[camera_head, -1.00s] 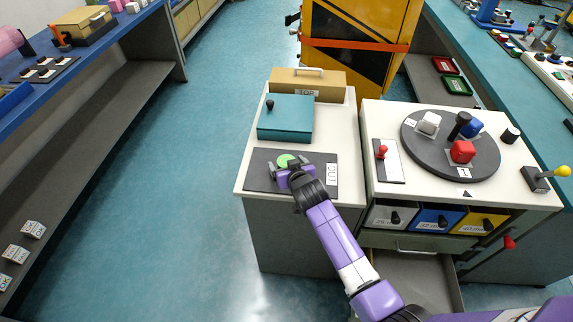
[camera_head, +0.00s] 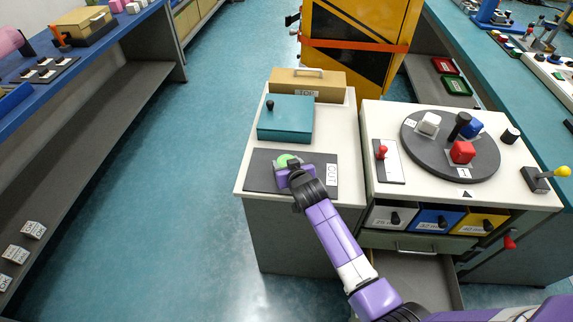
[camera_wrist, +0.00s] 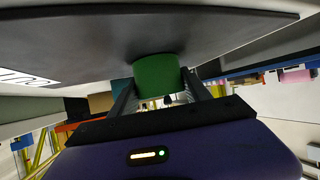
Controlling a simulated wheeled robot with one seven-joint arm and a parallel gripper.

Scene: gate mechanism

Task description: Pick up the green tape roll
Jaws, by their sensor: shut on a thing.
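The green tape roll (camera_head: 286,160) is on the dark mat (camera_head: 262,180) marked OUT, on the white-topped cabinet at the centre. It also shows in the wrist view (camera_wrist: 157,76), with the dark mat behind it. My gripper (camera_head: 288,166) has come in from the front right and is at the roll. In the wrist view its two fingers (camera_wrist: 158,92) lie on either side of the green roll and are shut on it. The near side of the roll is hidden by my gripper in the head view. I cannot tell whether the roll still touches the mat.
A teal box (camera_head: 286,119) with a black knob stands behind the mat, and a tan box (camera_head: 308,84) behind that. To the right, a grey turntable (camera_head: 430,150) carries white, blue and red blocks. The floor at left is clear.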

